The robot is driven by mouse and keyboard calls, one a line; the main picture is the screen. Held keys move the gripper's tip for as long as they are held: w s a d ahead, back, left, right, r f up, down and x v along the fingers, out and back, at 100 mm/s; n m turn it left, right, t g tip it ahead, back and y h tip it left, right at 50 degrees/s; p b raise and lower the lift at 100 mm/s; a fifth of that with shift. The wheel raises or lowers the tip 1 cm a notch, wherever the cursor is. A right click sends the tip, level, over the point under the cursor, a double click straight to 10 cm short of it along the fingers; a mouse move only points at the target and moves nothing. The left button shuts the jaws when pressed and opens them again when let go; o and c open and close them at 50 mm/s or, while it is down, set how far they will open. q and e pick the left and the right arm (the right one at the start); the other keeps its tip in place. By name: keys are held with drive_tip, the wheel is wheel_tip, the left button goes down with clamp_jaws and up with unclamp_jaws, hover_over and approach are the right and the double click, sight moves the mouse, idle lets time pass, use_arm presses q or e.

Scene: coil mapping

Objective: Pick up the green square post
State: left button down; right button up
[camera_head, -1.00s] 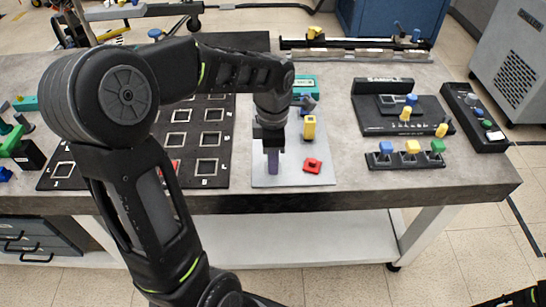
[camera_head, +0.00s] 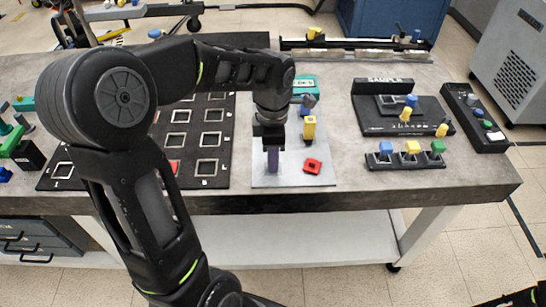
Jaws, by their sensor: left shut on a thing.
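My left gripper (camera_head: 271,146) points straight down over the light grey plate (camera_head: 318,181) in the middle of the table. It is shut on an upright post that looks purple (camera_head: 273,161), near the plate's left side. The gripper hides the top of this post, and I cannot tell whether its foot touches the plate. I see no clear green square post. A dark green block (camera_head: 12,139) stands at the far left edge, and a teal piece (camera_head: 305,84) lies behind the plate.
A yellow post (camera_head: 309,128) and a red ring-like piece (camera_head: 312,166) are close to the right of my left gripper. A black board with white squares (camera_head: 190,177) lies to the left. A rack with coloured caps (camera_head: 405,162) stands at right. Bare table lies between plate and rack.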

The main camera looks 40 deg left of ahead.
use_arm(q)
wheel_tip(320, 180, up, 9)
drive_tip(key=shift+r, duration=0.1)
idle(0.7)
